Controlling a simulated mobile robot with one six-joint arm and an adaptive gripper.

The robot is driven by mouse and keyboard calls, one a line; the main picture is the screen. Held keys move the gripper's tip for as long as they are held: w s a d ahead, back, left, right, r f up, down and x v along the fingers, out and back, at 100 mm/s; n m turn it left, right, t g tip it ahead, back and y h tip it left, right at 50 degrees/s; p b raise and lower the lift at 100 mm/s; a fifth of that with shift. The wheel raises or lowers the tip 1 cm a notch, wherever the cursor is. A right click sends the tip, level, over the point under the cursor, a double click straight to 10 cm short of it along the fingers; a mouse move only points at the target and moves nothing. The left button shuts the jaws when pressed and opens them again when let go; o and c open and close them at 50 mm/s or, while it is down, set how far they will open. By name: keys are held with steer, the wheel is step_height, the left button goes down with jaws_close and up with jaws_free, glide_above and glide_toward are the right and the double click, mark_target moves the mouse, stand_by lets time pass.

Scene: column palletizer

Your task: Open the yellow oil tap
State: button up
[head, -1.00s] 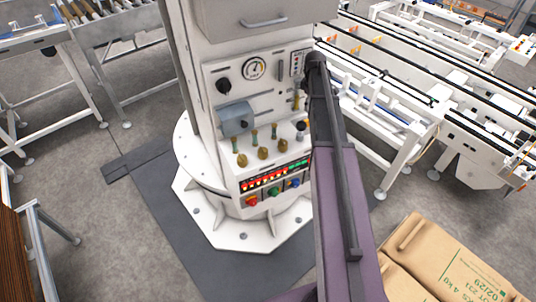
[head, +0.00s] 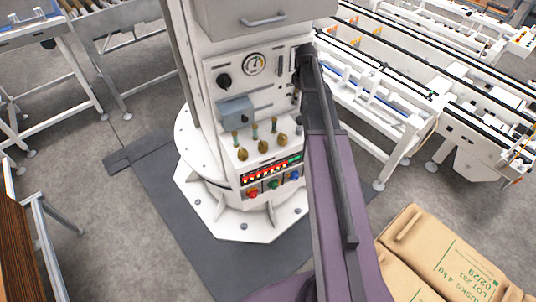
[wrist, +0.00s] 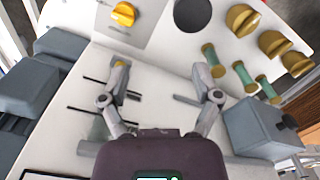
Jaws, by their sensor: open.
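A yellow knob (wrist: 123,14), which looks like the yellow oil tap, sits on a pale plate at the top of the wrist view. My gripper (wrist: 162,78) is open and empty over the white panel. Its fingertips point toward the top of the picture, below the knob and apart from it. A small yellow tip (wrist: 120,64) shows beside the left fingertip; I cannot tell what it belongs to. In the head view my arm hides the gripper and the yellow knob.
Brass fittings with green tubes (wrist: 240,20) and a grey box (wrist: 265,125) lie to the right in the wrist view. In the head view the white control column (head: 225,90) carries a gauge (head: 255,64) and coloured buttons (head: 273,184).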

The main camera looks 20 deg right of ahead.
steer(key=s+a+f+m+b, duration=0.1)
steer(key=s+a, duration=0.1)
steer(key=a, duration=0.1)
steer(key=s+a+f+m+b, duration=0.1)
steer(key=s+a, duration=0.2)
steer(key=a, duration=0.1)
steer(key=s+a+f+m+b, duration=0.1)
steer(key=s+a, duration=0.2)
steer(key=shift+a+f, duration=0.15)
steer(key=s+a+f+m+b, duration=0.3)
steer(key=s+a, duration=0.5)
steer(key=s, duration=0.1)
steer(key=shift+s+a, duration=0.2)
steer(key=shift+a, duration=0.1)
steer(key=shift+m, duration=0.8)
steer(key=s+a, duration=0.1)
steer(key=s+a+f+b, duration=0.1)
steer(key=s, duration=0.1)
steer(key=shift+s+a+f, duration=0.15)
steer(key=shift+s, duration=0.15)
